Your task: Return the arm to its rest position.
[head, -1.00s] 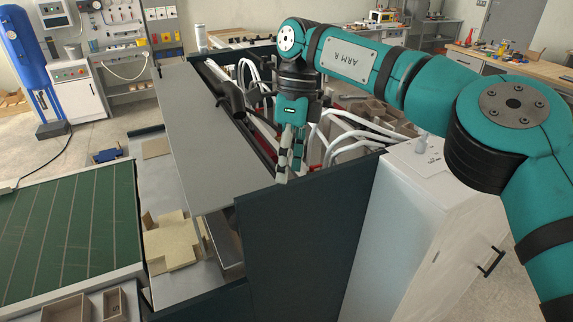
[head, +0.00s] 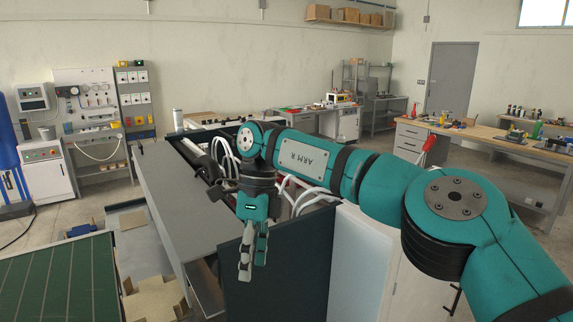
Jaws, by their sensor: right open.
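My right arm, teal with black bands and an "ARM R" plate, reaches in from the right side of the head view. Its right gripper (head: 252,272) points down, with light-tipped fingers a small gap apart and nothing between them. It hangs in front of the dark panel of the box former (head: 170,205). The machine's grey top lies to the gripper's left, and white hoses show behind the gripper. My left gripper is not in view.
A white cabinet (head: 362,262) stands under my right arm. Workbenches (head: 480,140) line the back and right. Open floor shows at the far left.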

